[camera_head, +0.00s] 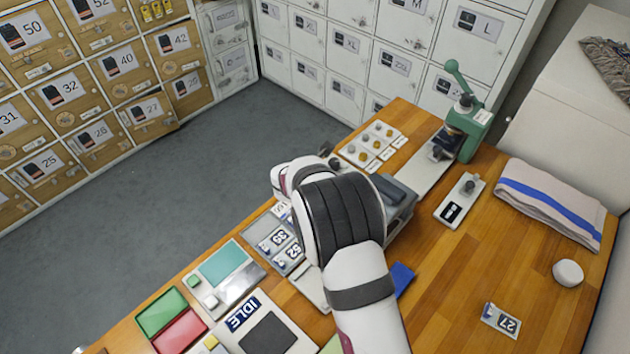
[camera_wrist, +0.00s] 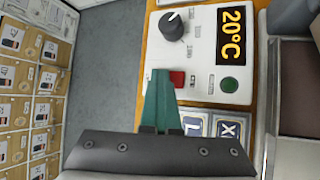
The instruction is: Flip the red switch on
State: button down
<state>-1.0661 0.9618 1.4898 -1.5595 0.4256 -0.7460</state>
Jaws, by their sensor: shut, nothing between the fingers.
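The red switch (camera_wrist: 177,78) is a small red rocker on a white control panel (camera_wrist: 203,62), seen in the wrist view. My gripper (camera_wrist: 161,73) has teal fingers that are shut and empty. Its fingertips are just left of the red switch and overlap its edge in the picture. I cannot tell whether they touch it. The panel also has a black knob (camera_wrist: 172,27), a display (camera_wrist: 232,36) reading 20°C and a round green button or lamp (camera_wrist: 229,85). In the head view my arm hides the gripper and the switch.
A green hand press (camera_head: 470,125) stands at the table's far end. A small plate with a black knob (camera_head: 461,201), a folded striped towel (camera_head: 550,202) and a white puck (camera_head: 567,272) lie to the right. An IDLE panel (camera_head: 283,334) is in front. The right table area is mostly clear.

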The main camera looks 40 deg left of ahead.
jog(key=shift+s+d+f, duration=0.1)
jog(key=shift+s+f, duration=0.05)
jog(key=shift+s, duration=0.1)
jog(key=shift+w+a+r, duration=0.1)
jog(key=shift+a+r, duration=0.15)
jog(key=shift+r, duration=1.05)
jog(key=shift+a+r, duration=0.2)
jog(key=shift+r, duration=1.2)
